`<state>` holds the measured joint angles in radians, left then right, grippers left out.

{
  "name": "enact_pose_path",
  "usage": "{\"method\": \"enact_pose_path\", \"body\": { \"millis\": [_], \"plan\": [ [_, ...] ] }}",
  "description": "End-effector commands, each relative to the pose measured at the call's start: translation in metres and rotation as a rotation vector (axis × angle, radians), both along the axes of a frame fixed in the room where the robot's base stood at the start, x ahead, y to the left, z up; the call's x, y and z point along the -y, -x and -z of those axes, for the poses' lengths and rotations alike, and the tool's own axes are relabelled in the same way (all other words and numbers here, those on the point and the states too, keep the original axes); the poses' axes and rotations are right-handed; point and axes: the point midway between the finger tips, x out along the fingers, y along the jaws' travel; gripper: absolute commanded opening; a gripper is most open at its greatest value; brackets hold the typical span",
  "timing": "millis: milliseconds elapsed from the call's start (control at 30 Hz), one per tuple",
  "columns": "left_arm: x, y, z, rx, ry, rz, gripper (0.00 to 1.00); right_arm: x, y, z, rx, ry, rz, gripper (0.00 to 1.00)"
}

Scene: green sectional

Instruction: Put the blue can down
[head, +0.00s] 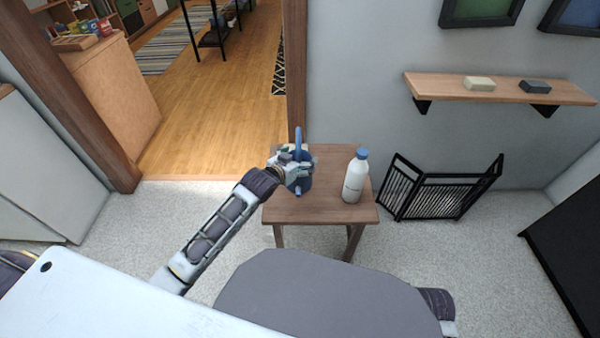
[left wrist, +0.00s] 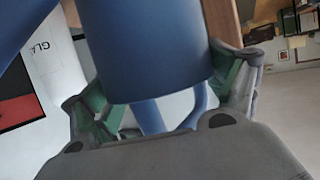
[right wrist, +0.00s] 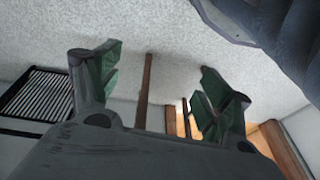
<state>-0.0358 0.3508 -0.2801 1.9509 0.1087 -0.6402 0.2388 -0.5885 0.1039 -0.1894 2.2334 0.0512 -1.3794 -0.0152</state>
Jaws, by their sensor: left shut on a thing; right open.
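The blue can (head: 305,182), which has a long spout or handle part, is at the left side of the small wooden table (head: 322,207). My left gripper (head: 290,168) is shut on it. In the left wrist view the blue can (left wrist: 150,50) fills the space between the green-padded fingers, with a curved blue handle below it. I cannot tell whether its base touches the tabletop. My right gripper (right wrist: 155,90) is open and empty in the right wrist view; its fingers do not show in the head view.
A white bottle with a blue cap (head: 355,175) stands on the right of the table, close to the can. A black folding gate (head: 440,190) stands right of the table. A wall shelf (head: 500,88) is above it. The tabletop's front is clear.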

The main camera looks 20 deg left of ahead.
Motion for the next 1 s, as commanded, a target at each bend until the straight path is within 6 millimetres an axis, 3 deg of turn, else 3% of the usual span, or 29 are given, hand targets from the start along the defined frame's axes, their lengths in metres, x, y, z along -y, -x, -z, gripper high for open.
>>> {"method": "enact_pose_path", "body": {
  "millis": [300,567,767,1000],
  "plan": [
    [0.000,-0.001,0.014,0.007,0.001,0.000,0.18,-0.002,-0.002,-0.015,0.025,-0.010,-0.001,0.79],
    [0.000,-0.001,0.014,0.006,0.001,0.000,0.18,-0.002,0.005,-0.009,0.008,-0.008,-0.003,0.79],
    [0.001,0.000,0.029,0.004,0.001,0.000,0.18,-0.002,0.005,-0.007,0.009,-0.009,-0.004,0.79],
    [0.001,-0.001,0.050,0.005,0.002,0.001,0.18,-0.004,-0.001,-0.028,0.049,-0.022,-0.008,0.79]
  ]
}}
